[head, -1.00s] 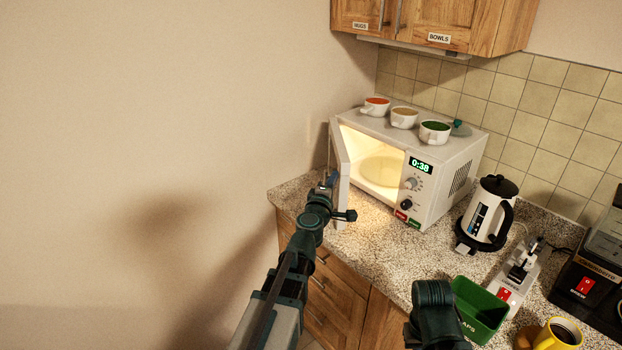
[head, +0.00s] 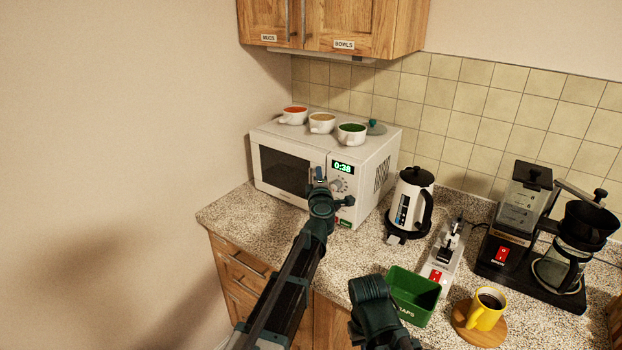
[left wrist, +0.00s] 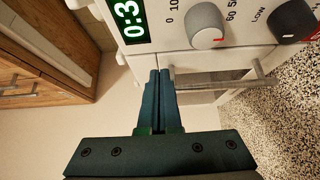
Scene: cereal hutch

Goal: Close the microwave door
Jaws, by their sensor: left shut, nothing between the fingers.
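The white microwave (head: 378,160) stands on the counter against the tiled wall. Its door (head: 285,172), with a dark window, lies across the front, and no lit interior shows. Whether a thin gap is left at its edge I cannot tell. My left gripper (head: 319,178) is shut and empty at the door's handle side, below the display. In the left wrist view the closed fingers (left wrist: 160,80) point at the door edge beside the metal handle (left wrist: 225,82), under the control knobs (left wrist: 206,22). Contact is hard to make out. My right gripper's fingers do not show.
Several bowls and a lid sit on the microwave. To its right are a white kettle (head: 411,202), a green bin (head: 414,294), a power strip (head: 446,252), a coffee maker (head: 519,225) and a yellow mug (head: 484,310). The counter left of my arm is clear.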

